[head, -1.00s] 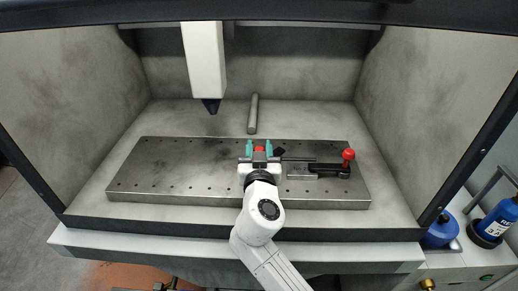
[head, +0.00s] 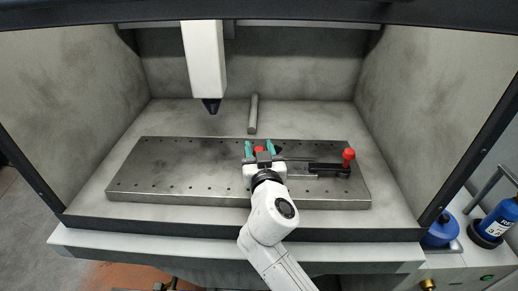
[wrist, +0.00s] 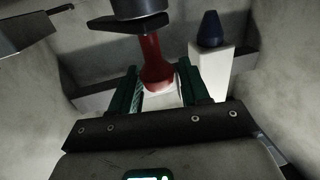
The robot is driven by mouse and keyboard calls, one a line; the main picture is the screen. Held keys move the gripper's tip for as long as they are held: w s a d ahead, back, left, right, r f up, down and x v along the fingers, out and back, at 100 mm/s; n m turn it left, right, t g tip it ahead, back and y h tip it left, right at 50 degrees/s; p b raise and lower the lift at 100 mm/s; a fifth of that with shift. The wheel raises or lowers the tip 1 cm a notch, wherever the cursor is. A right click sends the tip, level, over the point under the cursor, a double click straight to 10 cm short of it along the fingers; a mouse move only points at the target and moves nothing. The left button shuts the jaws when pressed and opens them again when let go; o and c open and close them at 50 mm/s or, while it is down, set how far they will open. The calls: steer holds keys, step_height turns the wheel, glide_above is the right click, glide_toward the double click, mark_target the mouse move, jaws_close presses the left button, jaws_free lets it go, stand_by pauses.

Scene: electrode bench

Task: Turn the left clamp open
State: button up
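The left clamp's red handle (head: 259,149) shows between the green fingertips of my gripper (head: 261,149) in the head view. The wrist view also shows the red handle (wrist: 155,66), with the green fingers of my gripper (wrist: 160,90) on either side. The fingers are apart, and a gap shows beside the handle. The rest of the left clamp is mostly hidden behind my gripper in the head view. The right clamp has a red knob (head: 348,155) and a dark arm (head: 328,168), and it sits at the plate's right end.
A steel plate (head: 180,175) with holes lies under the clamps; its left half is clear. A grey cylinder (head: 253,115) lies behind it. A white column with a dark tip (head: 205,60) hangs above the back left. Blue bottles (head: 497,220) stand outside at the right.

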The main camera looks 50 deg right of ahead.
steer(key=shift+o, duration=1)
steer(key=b+v, duration=0.3)
steer(key=v, duration=0.7)
steer(key=shift+s+a, duration=0.25)
steer(key=shift+s, duration=0.1)
